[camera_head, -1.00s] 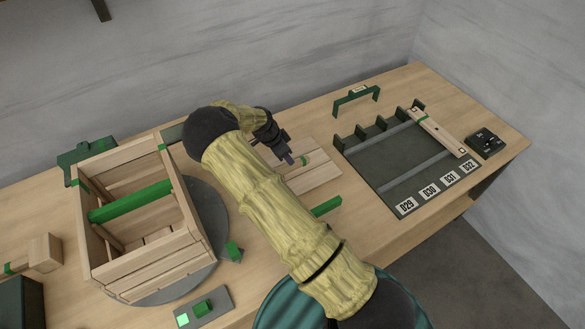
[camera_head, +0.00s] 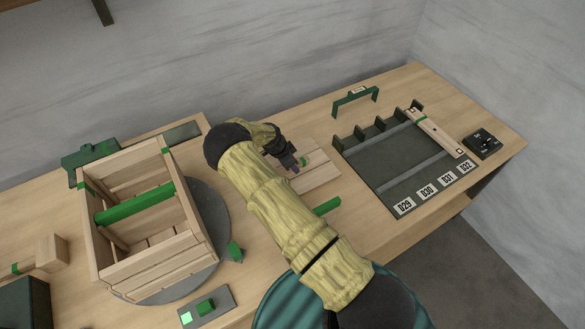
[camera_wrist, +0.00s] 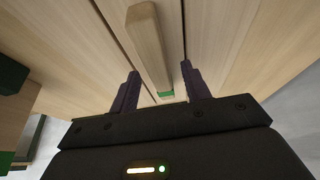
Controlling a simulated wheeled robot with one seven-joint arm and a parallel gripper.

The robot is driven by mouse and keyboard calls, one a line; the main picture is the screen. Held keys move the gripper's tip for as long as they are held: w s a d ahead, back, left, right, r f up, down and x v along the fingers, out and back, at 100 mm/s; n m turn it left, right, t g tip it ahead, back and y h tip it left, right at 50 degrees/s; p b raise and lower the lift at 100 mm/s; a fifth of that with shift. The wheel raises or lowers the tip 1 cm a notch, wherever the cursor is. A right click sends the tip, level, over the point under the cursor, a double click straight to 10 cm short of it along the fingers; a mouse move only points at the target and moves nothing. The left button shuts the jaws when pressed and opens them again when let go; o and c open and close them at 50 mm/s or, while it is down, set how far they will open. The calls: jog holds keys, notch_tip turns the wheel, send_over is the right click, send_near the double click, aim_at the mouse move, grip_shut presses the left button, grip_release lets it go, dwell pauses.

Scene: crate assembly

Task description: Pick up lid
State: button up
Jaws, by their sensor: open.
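The lid (camera_head: 318,178) is a pale slatted wooden panel lying on the table, right of the crate. In the wrist view its planks (camera_wrist: 225,35) fill most of the picture, with a raised wooden bar (camera_wrist: 148,45) as a handle and a green patch at its near end. My gripper (camera_head: 295,168) is low over the lid in the head view and hides part of it. In the wrist view my gripper (camera_wrist: 161,84) is open, with one dark finger on each side of the bar's line. I cannot tell whether the fingers touch the lid.
The open slatted crate (camera_head: 160,258) with a green bar stands on a round grey plate at left. A dark rack tray (camera_head: 385,165) with one wooden slat is at right. A green handle frame (camera_head: 355,98) stands behind. A green strip (camera_head: 327,206) lies near the lid.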

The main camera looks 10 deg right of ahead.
jog(key=shift+d+f, duration=0.15)
jog(key=shift+f, duration=0.1)
dwell(0.3)
grip_shut()
